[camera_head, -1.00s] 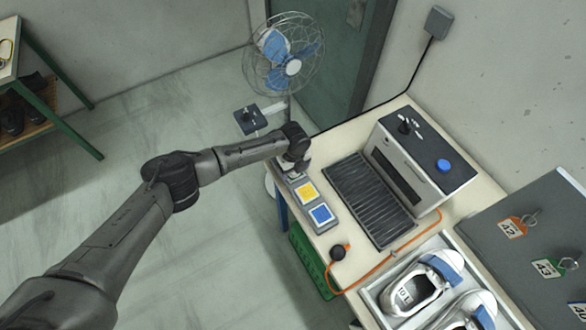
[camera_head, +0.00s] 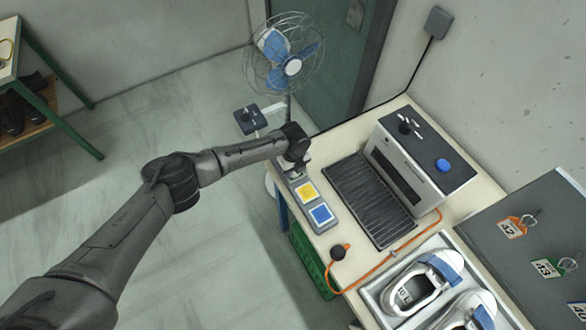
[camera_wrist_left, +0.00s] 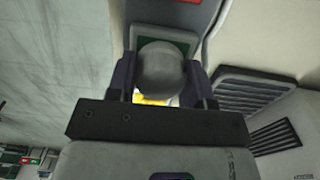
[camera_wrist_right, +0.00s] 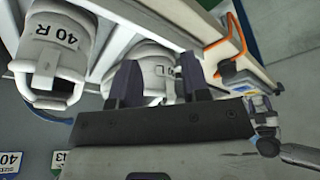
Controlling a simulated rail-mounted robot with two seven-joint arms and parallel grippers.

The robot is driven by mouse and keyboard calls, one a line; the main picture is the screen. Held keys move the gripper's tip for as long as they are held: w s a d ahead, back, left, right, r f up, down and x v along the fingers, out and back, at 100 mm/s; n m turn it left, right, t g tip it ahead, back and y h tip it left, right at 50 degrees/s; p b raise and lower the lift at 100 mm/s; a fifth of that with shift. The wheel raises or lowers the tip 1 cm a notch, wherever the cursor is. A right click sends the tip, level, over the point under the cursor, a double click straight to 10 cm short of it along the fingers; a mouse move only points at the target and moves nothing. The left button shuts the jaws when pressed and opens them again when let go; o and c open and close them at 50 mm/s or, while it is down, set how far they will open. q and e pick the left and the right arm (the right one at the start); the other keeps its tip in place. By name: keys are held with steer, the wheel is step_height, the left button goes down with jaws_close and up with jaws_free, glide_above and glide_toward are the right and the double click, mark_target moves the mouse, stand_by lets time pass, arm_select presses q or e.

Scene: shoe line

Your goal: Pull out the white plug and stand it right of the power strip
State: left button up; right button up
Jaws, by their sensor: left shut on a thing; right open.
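The power strip (camera_head: 329,228) is a grey bar along the table's left edge, with yellow and blue square sockets showing in the head view. My left gripper (camera_head: 296,168) is over its far end. In the left wrist view the left gripper (camera_wrist_left: 168,80) is shut on the white plug (camera_wrist_left: 167,70), a pale rounded body between the fingers. A green-framed square (camera_wrist_left: 178,47) lies behind the plug. I cannot tell whether the plug is seated or lifted. My right gripper (camera_wrist_right: 158,78) is open and empty, with white shoes beyond its fingers.
A dark ribbed mat (camera_head: 370,200) and a grey box with a blue button (camera_head: 443,166) stand right of the strip. A shoe tray (camera_head: 372,295) is at front right. A fan (camera_head: 284,60) stands behind.

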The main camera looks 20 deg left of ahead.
arm_select(q)
steer(key=shift+r, duration=0.2)
steer(key=shift+r+p, duration=0.45)
steer(key=shift+p, duration=0.1)
steer(key=shift+r+p, duration=1.05)
steer(key=shift+r, duration=0.2)
steer(key=shift+r+p, duration=1)
steer(key=shift+r, duration=0.15)
